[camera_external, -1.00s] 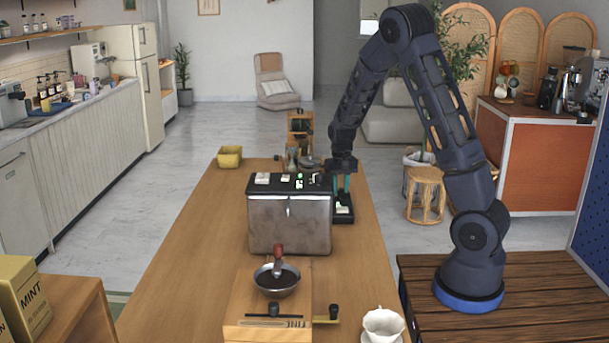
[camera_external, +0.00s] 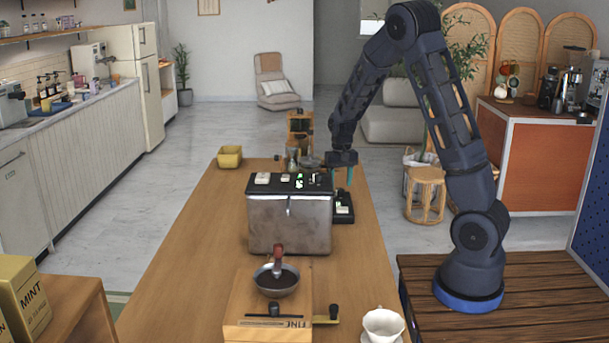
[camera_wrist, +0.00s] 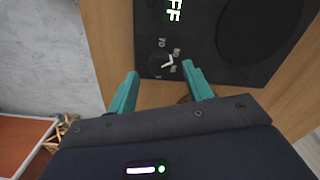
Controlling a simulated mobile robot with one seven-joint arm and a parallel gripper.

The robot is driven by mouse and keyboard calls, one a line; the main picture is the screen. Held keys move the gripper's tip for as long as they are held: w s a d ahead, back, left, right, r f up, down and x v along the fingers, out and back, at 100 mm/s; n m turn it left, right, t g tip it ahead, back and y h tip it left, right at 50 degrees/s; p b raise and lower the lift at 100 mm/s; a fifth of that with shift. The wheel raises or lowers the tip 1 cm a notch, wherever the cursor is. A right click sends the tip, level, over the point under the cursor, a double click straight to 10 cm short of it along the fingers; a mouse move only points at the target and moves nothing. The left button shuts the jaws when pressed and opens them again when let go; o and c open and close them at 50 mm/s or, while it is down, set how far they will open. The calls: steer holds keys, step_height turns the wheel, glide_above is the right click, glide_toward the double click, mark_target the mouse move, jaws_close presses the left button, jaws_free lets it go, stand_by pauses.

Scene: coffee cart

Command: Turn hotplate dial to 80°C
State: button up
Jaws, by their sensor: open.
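The hotplate (camera_external: 343,213) is a dark, flat unit on the wooden table, just right of the metal-sided box. In the wrist view its black panel (camera_wrist: 205,62) shows a lit display (camera_wrist: 174,10), cut off at the edge, with "FF" readable. Below it is a small dark dial (camera_wrist: 158,64) with a white pointer. The pointer faces right, towards the 80 and the number below it; I cannot tell exactly which mark it meets. My gripper (camera_wrist: 160,70) is open, with teal fingers on either side of the dial in view, apparently above it and not gripping.
A metal-sided box (camera_external: 289,225) with a dark top stands close left of the hotplate. A wooden grinder (camera_external: 300,130) and a dark round item stand behind. A bowl (camera_external: 276,281) is nearer the front. The table's right edge is close to the hotplate.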

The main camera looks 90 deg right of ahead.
mark_target(340, 189)
step_height(340, 189, up, 8)
stand_by(0.4)
stand_by(0.4)
steer(key=w+a+r+n+t, duration=0.15)
steer(key=a+r, duration=0.25)
steer(key=a, duration=0.5)
steer(key=w+a+r+n, duration=0.1)
steer(key=a+r+n, duration=0.3)
steer(key=a, duration=0.5)
steer(key=w+a+r+n+t, duration=0.1)
steer(key=a+r, duration=0.4)
steer(key=a, duration=0.3)
steer(key=s+a+r+n+t, duration=0.1)
steer(key=s+a+n, duration=0.3)
steer(key=a, duration=0.7)
steer(key=s+a+r+n+t, duration=0.1)
steer(key=s+a+r+n, duration=0.1)
steer(key=s+a, duration=0.7)
steer(key=shift+a+r+n, duration=0.3)
steer(key=shift+a+n, duration=0.55)
steer(key=shift+a, duration=0.15)
